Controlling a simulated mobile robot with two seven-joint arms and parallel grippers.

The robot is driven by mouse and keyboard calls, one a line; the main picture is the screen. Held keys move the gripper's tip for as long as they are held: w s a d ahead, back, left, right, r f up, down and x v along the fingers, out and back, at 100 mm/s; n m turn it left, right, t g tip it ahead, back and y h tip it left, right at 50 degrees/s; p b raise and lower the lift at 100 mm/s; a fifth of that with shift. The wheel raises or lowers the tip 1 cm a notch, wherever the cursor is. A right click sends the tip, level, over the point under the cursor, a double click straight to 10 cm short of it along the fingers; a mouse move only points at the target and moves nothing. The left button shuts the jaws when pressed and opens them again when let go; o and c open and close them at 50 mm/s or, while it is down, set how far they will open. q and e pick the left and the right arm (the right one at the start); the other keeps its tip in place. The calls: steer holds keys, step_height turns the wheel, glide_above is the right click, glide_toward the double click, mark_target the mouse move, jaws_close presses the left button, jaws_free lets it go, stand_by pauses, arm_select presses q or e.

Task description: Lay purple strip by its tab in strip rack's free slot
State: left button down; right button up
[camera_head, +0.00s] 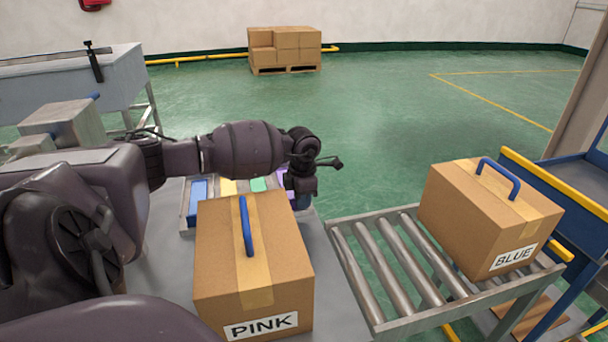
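The strip rack (185,211) lies on the grey table behind a carton, which hides its front part. From left to right it shows a blue strip (198,188), a pale yellow strip (228,187) and a green strip (258,184). Part of the purple strip (282,177) shows at the rack's right end, beside my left gripper (301,190). My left gripper points down over that end. Its fingers are dark and small, so I cannot tell whether they touch the purple strip. The tab and the free slot cannot be made out. My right gripper is not in view.
The carton marked PINK (215,255), with a blue handle, stands close in front of the rack. A carton marked BLUE (460,220) sits on a roller conveyor (372,270) to the right. Open green floor lies beyond the table.

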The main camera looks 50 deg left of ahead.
arm_select(q)
steer(key=shift+r, duration=0.1)
steer(key=c, duration=1.3)
jaws_free()
steer(key=shift+r, duration=0.1)
steer(key=shift+r+p, duration=0.8)
steer(key=shift+r, duration=5.1)
